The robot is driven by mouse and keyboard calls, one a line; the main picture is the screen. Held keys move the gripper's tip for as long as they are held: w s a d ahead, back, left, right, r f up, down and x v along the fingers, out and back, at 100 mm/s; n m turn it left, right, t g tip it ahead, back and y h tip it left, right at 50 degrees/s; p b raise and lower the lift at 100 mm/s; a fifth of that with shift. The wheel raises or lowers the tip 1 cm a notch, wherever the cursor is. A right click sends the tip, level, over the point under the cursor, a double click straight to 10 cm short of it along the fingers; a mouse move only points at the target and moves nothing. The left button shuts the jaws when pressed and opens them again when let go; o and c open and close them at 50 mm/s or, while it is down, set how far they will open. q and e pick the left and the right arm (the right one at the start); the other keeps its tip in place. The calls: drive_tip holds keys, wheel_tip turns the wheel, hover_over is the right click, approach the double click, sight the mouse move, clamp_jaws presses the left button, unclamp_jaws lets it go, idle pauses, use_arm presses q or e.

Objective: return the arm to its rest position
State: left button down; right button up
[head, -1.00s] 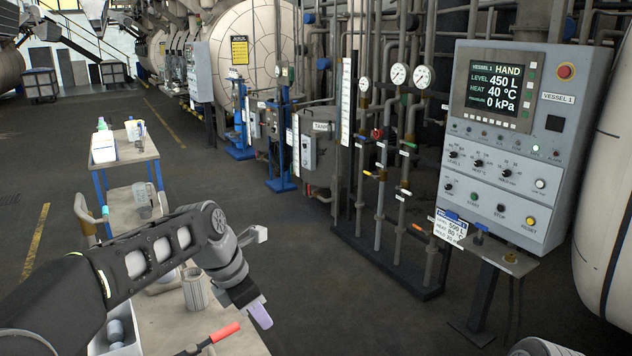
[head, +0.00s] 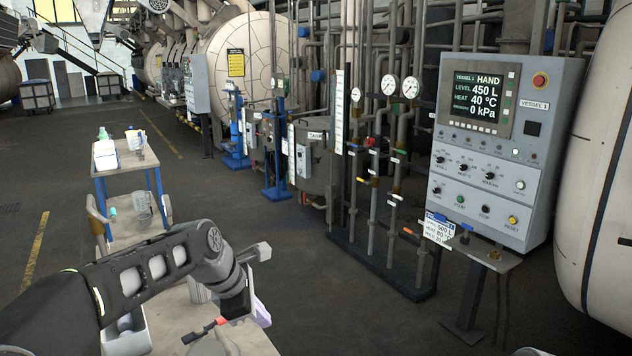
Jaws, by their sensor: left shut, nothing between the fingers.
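My left arm comes in from the lower left, over the near part of a trolley (head: 160,340). My left gripper (head: 260,312) has pale lavender fingers, is shut and holds nothing. It hangs near the trolley's right edge, close beside a red-handled tool (head: 205,330); whether they touch I cannot tell. The arm hides part of the trolley top and most of a grey ribbed container (head: 199,293). My right gripper does not show.
The control panel (head: 500,150) stands at right beside a large pale vessel (head: 596,180). Pipes with gauges (head: 389,85) rise in the middle. A further trolley shelf (head: 130,165) carries bottles. Open floor (head: 310,290) lies between trolley and pipes.

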use_arm(q)
drive_tip(key=w+d+f+m+t, duration=0.1)
drive_tip(key=d+f+m+t, duration=0.15)
drive_tip(key=f+m, duration=0.65)
drive_tip(key=s+d+f+m+g+b, duration=0.1)
drive_tip(key=s+f+m, duration=0.25)
drive_tip(key=f, duration=0.65)
drive_tip(key=s+f+m+g, duration=0.1)
drive_tip(key=s+f+m, duration=0.25)
drive_tip(key=f, duration=0.65)
drive_tip(key=s+f+g, duration=0.1)
drive_tip(key=s+f, duration=0.4)
drive_tip(key=s, duration=0.4)
drive_tip(key=s+f+m+g+b, duration=0.1)
drive_tip(key=s+f, duration=0.4)
drive_tip(key=s, duration=0.4)
drive_tip(key=s+f+m+g, duration=0.1)
drive_tip(key=s+f+g, duration=0.1)
drive_tip(key=s+f, duration=0.4)
drive_tip(key=s, duration=0.3)
drive_tip(key=shift+s+b, duration=0.25)
drive_tip(key=shift+b, duration=0.15)
drive_tip(key=shift+a+f, duration=0.1)
